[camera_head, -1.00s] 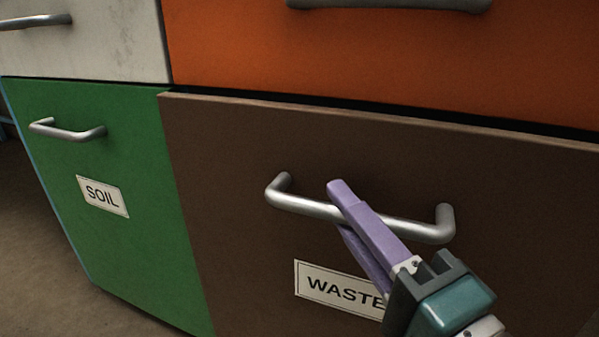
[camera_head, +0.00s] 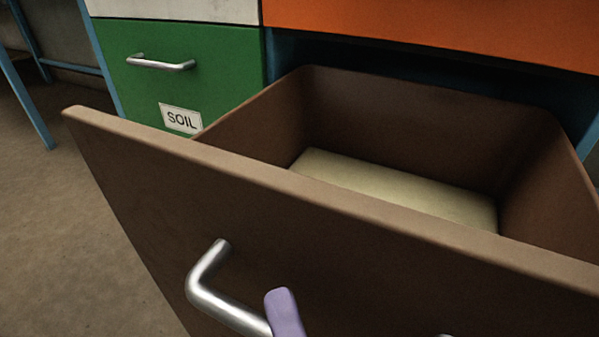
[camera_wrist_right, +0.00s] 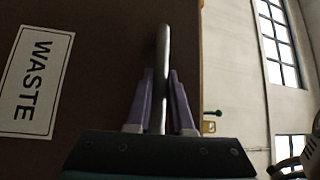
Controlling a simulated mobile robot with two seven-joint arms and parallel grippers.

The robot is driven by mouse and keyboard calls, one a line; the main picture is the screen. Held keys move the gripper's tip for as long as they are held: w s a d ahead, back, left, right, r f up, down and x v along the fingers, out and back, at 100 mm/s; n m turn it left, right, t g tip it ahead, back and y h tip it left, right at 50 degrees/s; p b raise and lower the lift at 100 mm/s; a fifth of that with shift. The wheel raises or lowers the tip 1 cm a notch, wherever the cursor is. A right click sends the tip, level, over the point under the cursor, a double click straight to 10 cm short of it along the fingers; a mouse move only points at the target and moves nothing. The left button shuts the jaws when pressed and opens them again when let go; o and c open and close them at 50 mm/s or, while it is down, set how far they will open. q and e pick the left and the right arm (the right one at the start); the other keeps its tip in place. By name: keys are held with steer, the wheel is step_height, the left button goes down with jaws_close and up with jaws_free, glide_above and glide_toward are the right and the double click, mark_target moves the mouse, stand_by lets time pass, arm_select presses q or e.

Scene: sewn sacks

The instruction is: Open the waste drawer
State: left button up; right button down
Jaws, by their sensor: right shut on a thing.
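The brown waste drawer (camera_head: 330,195) stands pulled well out of the cabinet in the head view. Its inside shows a pale floor (camera_head: 400,190) and looks empty where visible. Its metal handle (camera_head: 222,292) runs along the front, partly cut off by the lower picture edge. My right gripper (camera_head: 284,308) shows only as a purple fingertip over the handle. In the right wrist view my right gripper (camera_wrist_right: 160,100) has its two purple fingers on either side of the handle bar (camera_wrist_right: 163,45), shut on it. The WASTE label (camera_wrist_right: 36,80) is beside it. My left gripper is not in view.
The green SOIL drawer (camera_head: 185,75) is shut at the upper left, with its own handle (camera_head: 160,63). An orange drawer front (camera_head: 450,30) is above the open drawer. Bare floor (camera_head: 50,220) lies to the left, with a blue leg (camera_head: 30,105) beyond.

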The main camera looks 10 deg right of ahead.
steer(key=shift+s+a+r, duration=0.1)
steer(key=shift+s+a, duration=0.5)
steer(key=shift+s, duration=0.25)
steer(key=c, duration=0.8)
jaws_free()
steer(key=shift+s, duration=0.1)
steer(key=v, duration=1)
steer(key=shift+p, duration=0.45)
